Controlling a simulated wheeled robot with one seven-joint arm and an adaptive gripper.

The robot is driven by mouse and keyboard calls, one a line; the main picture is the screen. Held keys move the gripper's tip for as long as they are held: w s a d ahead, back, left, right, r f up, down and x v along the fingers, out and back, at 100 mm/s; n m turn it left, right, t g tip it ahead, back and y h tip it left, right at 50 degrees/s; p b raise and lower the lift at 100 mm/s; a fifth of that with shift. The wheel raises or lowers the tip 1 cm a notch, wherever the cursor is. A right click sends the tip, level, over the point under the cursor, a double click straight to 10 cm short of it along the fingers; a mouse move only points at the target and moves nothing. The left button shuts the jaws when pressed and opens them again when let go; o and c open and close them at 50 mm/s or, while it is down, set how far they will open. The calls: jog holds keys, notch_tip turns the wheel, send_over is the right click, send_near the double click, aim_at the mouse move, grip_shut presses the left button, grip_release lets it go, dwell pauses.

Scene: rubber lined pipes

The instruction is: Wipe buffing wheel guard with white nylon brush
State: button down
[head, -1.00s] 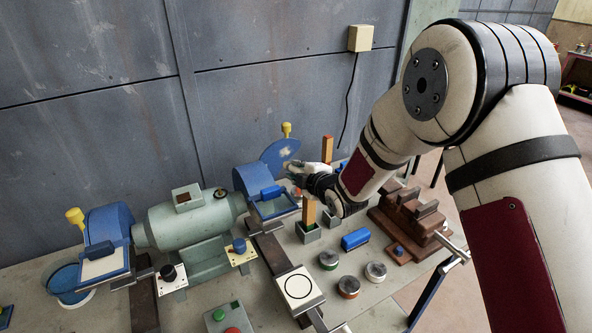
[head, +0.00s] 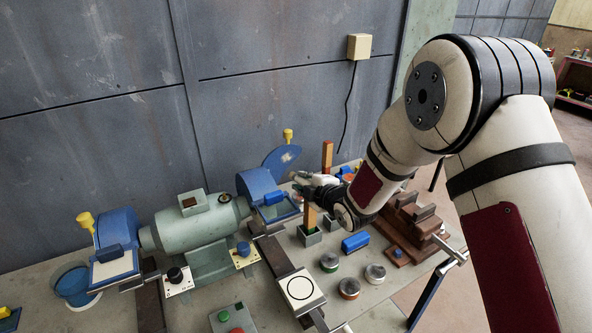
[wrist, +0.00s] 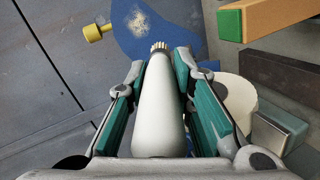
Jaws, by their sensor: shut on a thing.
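The buffing wheel guard is a blue plate (head: 274,164) at the right end of the grinder in the head view, with a pale dusty patch on it. It also shows at the top of the wrist view (wrist: 192,42), patch included. My gripper (wrist: 158,85) is shut on the white nylon brush (wrist: 158,112), its teal-lined fingers on either side of the white handle. The short pale bristles point away from me toward the guard's lower edge. I cannot tell whether they touch it. In the head view my gripper (head: 316,180) is small, just right of the guard.
A yellow knob (head: 288,135) sits above the guard. Upright wooden bars (head: 310,217) in holders stand close to my gripper. The grey wall is behind.

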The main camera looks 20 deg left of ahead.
jog(key=shift+w+a+f+b, duration=0.1)
jog(key=shift+w+a+b, duration=0.25)
jog(key=shift+w+b, duration=0.2)
jog(key=shift+w+a+b, duration=0.3)
jog(key=shift+w+b, duration=0.2)
jog(key=shift+n+g+y, duration=0.4)
jog(key=shift+g+y, duration=0.2)
jog(key=shift+g, duration=0.1)
jog(key=w+a+b, duration=0.1)
jog(key=w+b, duration=0.1)
jog(key=w+a+b, duration=0.1)
jog(key=a+b, duration=0.1)
jog(key=shift+w+b, duration=0.4)
jog(key=shift+w+a+b, duration=0.5)
jog(key=shift+a+b, duration=0.05)
jog(key=shift+a, duration=0.2)
jog(key=shift+w+d+b, duration=1.15)
jog(key=shift+w, duration=0.25)
jog(key=shift+w+d+b, duration=0.4)
jog(key=shift+w+b, duration=0.2)
jog(key=shift+w, duration=0.05)
jog(key=shift+w+d+b, duration=0.35)
jog(key=shift+w+b, duration=0.25)
